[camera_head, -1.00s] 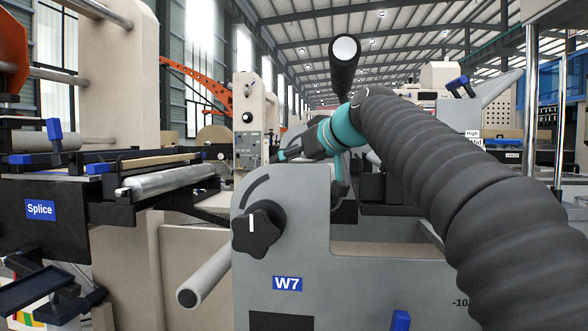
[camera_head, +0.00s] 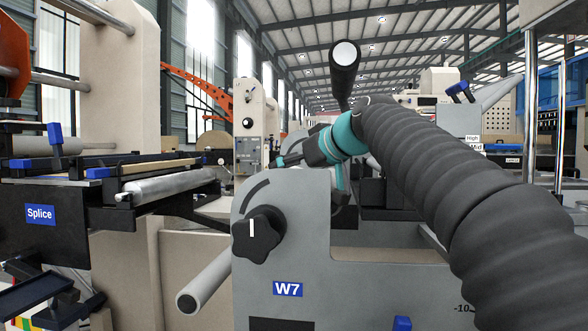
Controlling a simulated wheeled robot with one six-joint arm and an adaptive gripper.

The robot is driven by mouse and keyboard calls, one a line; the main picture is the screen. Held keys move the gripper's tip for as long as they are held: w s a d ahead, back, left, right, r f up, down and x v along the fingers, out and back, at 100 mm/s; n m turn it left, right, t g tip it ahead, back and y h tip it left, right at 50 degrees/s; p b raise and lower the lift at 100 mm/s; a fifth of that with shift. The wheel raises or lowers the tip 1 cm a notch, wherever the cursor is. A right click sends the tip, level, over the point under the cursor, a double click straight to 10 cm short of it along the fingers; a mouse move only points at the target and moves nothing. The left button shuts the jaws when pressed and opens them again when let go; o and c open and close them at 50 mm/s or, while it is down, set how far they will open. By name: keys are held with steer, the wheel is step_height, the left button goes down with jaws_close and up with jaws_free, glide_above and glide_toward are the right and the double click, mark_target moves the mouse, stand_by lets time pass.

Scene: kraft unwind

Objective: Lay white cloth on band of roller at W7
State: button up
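The W7 station is a grey machine side panel (camera_head: 385,262) with a blue W7 label (camera_head: 287,289) and a black star knob (camera_head: 257,234). A pale grey roller or bar (camera_head: 208,278) with a dark end sticks out at its lower left. A black roller or bar (camera_head: 344,75) with a white end rises above the panel. My gripper (camera_head: 278,162), dark with a teal wrist, is at the panel's top edge, pointing left. Its fingers are small and partly merged with the background, so I cannot tell their opening. I cannot make out a white cloth or a band.
The Splice station stands at left, with a blue Splice label (camera_head: 40,214), a metal roller (camera_head: 168,185) and blue clamps. A blue part (camera_head: 402,323) is at the bottom edge. Vertical metal posts (camera_head: 530,110) stand at right. My ribbed arm covers much of the right side.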

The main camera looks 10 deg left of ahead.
steer(key=v, duration=1.2)
steer(key=shift+b, duration=0.3)
stand_by(0.8)
